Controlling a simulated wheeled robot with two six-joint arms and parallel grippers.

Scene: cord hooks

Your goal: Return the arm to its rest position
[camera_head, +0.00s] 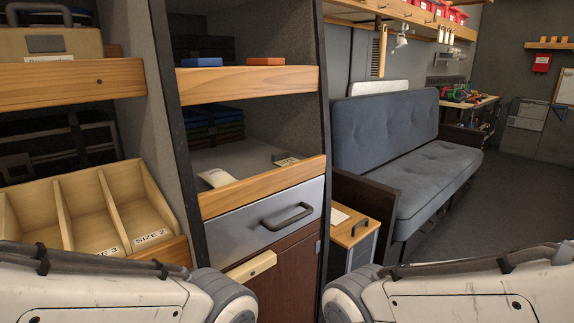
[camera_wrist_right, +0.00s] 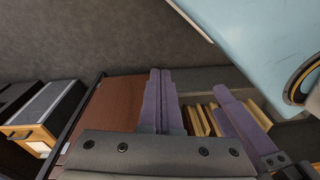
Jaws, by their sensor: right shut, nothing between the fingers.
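My two pale arms show in the camera_head view only as bent links in the lower left and lower right corners; both grippers are outside that view. In the right wrist view, my right gripper (camera_wrist_right: 160,72) has its two purple fingers pressed together with nothing between them. Another purple finger-like part (camera_wrist_right: 240,118), which looks like my left gripper, shows to the right of it; its jaws cannot be made out. No object is held by the right gripper.
A cabinet with a grey drawer (camera_head: 265,217) and brown door (camera_head: 287,278) stands ahead. A divided wooden bin (camera_head: 80,215) is on the left. A small wooden-topped cabinet (camera_head: 350,229) and grey sofa (camera_head: 405,150) stand right. Open floor (camera_head: 480,215) lies farther right.

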